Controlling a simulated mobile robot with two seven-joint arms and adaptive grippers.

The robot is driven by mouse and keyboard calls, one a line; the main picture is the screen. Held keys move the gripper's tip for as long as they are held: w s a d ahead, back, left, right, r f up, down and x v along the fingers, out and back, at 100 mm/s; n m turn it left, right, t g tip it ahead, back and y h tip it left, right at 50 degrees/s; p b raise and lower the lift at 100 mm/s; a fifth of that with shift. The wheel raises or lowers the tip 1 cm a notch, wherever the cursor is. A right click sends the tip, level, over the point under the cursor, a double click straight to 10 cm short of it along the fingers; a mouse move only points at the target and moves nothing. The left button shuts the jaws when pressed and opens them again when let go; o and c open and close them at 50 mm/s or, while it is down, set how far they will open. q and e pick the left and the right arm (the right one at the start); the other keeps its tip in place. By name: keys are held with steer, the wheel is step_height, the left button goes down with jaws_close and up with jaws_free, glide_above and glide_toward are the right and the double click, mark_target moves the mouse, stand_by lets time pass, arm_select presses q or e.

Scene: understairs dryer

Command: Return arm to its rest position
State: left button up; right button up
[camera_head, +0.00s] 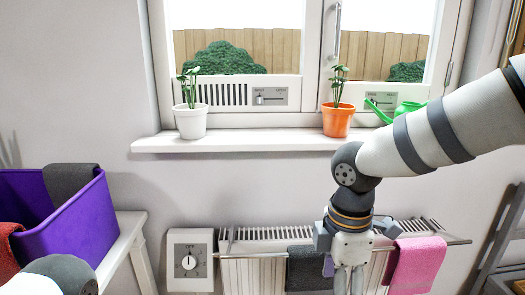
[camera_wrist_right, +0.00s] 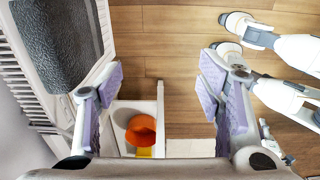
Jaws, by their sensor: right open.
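My right arm comes in from the right in the head view and bends down in front of the radiator (camera_head: 255,270). Its gripper (camera_head: 349,280) points down between a dark grey cloth (camera_head: 308,268) and a pink cloth (camera_head: 416,265) on the rack over the radiator. The lower ends of the fingers are cut off by the frame. In the right wrist view the gripper (camera_wrist_right: 162,82) is open, its purple pads wide apart with nothing between them. The dark cloth (camera_wrist_right: 62,42) hangs to the left of it there. My left gripper is not in view; only part of that arm shows at lower left.
A windowsill (camera_head: 260,141) holds a white pot (camera_head: 190,122), an orange pot (camera_head: 337,121) and a green watering can (camera_head: 402,108), close to my right arm. A purple bin (camera_head: 75,225) with cloths stands at left. A dial box (camera_head: 190,262) adjoins the radiator.

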steer(key=s+a+f+m+g+y+p, duration=0.1)
steer(key=s+a+f+m+g+y, duration=0.15)
steer(key=s+f+m, duration=1.05)
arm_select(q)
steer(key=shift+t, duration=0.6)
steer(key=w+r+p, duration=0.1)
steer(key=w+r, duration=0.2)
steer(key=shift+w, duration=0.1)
arm_select(e)
steer(key=s+d+f+m+h, duration=0.1)
steer(key=s+d+f+m, duration=0.2)
steer(key=s, duration=0.9)
steer(key=s+d+f+m+h, duration=0.1)
steer(key=s+d+f+m, duration=0.1)
steer(key=s+d+f, duration=0.4)
steer(key=s+d, duration=0.3)
steer(key=s, duration=0.3)
steer(key=shift+d+f+m, duration=0.15)
steer(key=shift+f+m, duration=0.2)
steer(key=shift+m, duration=0.05)
steer(key=shift+h, duration=0.25)
